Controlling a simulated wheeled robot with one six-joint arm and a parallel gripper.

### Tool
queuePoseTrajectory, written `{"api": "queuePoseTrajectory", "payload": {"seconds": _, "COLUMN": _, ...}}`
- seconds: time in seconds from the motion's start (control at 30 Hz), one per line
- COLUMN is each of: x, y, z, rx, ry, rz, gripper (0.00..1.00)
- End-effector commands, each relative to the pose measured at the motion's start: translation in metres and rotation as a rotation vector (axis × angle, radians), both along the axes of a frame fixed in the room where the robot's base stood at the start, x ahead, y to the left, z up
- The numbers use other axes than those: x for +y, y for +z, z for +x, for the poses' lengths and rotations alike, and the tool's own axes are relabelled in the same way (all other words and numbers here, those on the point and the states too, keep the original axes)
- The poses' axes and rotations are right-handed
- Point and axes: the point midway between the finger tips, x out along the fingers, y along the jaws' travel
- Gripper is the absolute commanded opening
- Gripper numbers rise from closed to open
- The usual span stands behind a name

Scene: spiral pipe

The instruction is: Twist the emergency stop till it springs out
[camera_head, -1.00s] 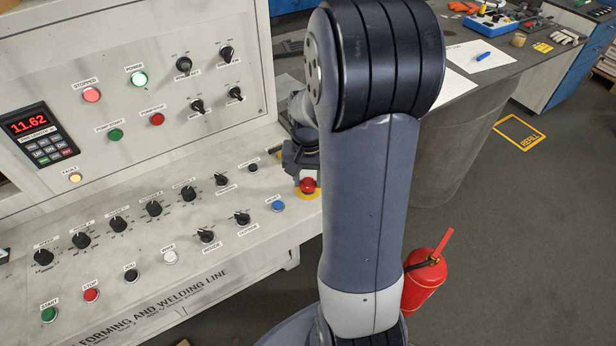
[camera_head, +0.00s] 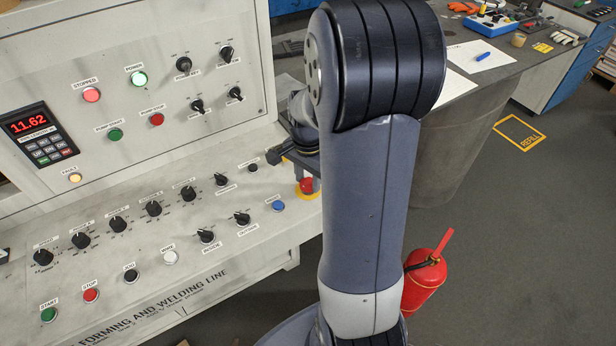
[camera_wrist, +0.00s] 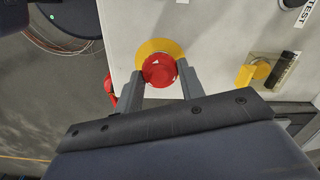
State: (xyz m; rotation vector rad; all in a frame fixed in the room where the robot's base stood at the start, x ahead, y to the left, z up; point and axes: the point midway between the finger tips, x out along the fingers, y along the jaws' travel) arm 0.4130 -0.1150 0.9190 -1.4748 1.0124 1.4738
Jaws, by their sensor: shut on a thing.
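The emergency stop is a red mushroom button (camera_head: 306,186) on a yellow round base at the right end of the sloped control panel (camera_head: 150,265). It also shows in the wrist view as a red cap (camera_wrist: 160,70) with a white arrow mark, and its yellow base (camera_wrist: 150,48) shows behind it. My gripper (camera_wrist: 160,80) has one finger on each side of the red cap and is shut on it. In the head view my arm hides most of the gripper. I cannot tell whether the button is pressed in or out.
Several black knobs and coloured buttons cover the panel, with a blue button (camera_head: 278,206) close by. A lit red display (camera_head: 30,123) reads 11.62. In the wrist view a yellow part (camera_wrist: 253,72) sits to the right. A fire extinguisher (camera_head: 424,278) stands on the floor.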

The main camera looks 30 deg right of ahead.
Motion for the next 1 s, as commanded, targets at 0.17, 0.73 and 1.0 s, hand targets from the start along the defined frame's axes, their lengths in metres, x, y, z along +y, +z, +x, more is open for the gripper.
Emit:
{"api": "queuePoseTrajectory", "payload": {"seconds": 0.17, "x": 0.0000, "y": -0.0005, "z": -0.0002, "rx": 0.000, "ry": -0.039, "rz": 0.000, "gripper": 0.14}}
{"api": "queuePoseTrajectory", "payload": {"seconds": 0.73, "x": 0.0001, "y": -0.0006, "z": -0.0003, "rx": 0.001, "ry": -0.050, "rz": 0.001, "gripper": 0.46}}
{"api": "queuePoseTrajectory", "payload": {"seconds": 1.0, "x": 0.0001, "y": -0.0004, "z": -0.0001, "rx": 0.001, "ry": -0.050, "rz": 0.000, "gripper": 0.60}}
